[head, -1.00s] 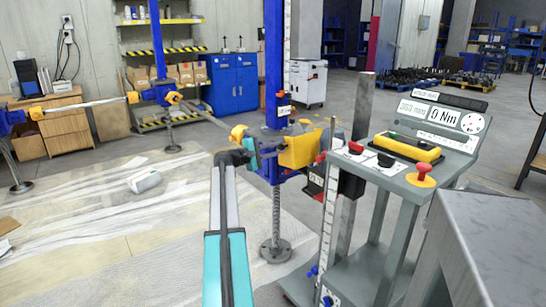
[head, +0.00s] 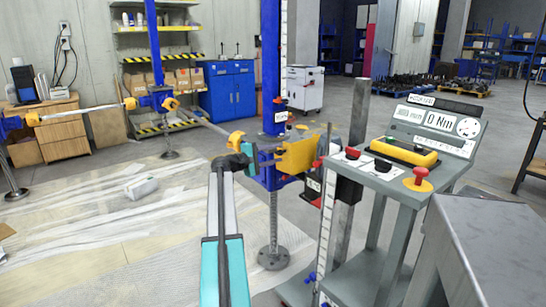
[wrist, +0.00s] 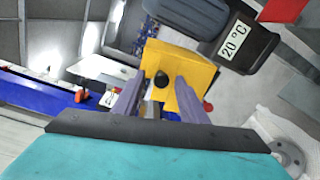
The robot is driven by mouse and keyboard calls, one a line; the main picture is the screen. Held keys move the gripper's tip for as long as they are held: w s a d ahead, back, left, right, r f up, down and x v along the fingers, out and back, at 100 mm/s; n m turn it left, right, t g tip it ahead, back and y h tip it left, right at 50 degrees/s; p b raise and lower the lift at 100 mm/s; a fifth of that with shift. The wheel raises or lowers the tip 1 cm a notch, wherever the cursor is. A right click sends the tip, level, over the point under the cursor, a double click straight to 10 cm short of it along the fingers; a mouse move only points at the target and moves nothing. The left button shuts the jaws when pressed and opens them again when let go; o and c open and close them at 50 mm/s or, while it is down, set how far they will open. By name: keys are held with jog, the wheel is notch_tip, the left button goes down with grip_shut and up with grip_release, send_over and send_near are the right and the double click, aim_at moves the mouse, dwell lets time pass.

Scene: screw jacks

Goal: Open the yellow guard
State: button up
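The yellow guard (head: 298,156) is on the blue screw jack unit, right of my gripper (head: 254,160) in the head view. It shows there as a thin, slightly tilted plate, with blue parts beside and below it. In the wrist view the guard (wrist: 190,62) lies just past the fingers and shows two faces. The fingers are apart, with a gap visible on both sides of the knob. Whether they touch the guard I cannot tell.
A grey control stand (head: 385,185) with a yellow-and-black box and red button is close on the right. A grey metal cabinet (head: 480,250) is at front right. A dark "20 °C" display (wrist: 235,42) is beside the guard. Floor sheeting (head: 130,225) lies at left.

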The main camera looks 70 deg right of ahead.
jog(key=f+v, duration=0.1)
jog(key=v, duration=1.2)
jog(key=shift+w+a+r+p, duration=0.2)
jog(key=shift+a+r+p, duration=0.1)
jog(key=shift+r, duration=0.2)
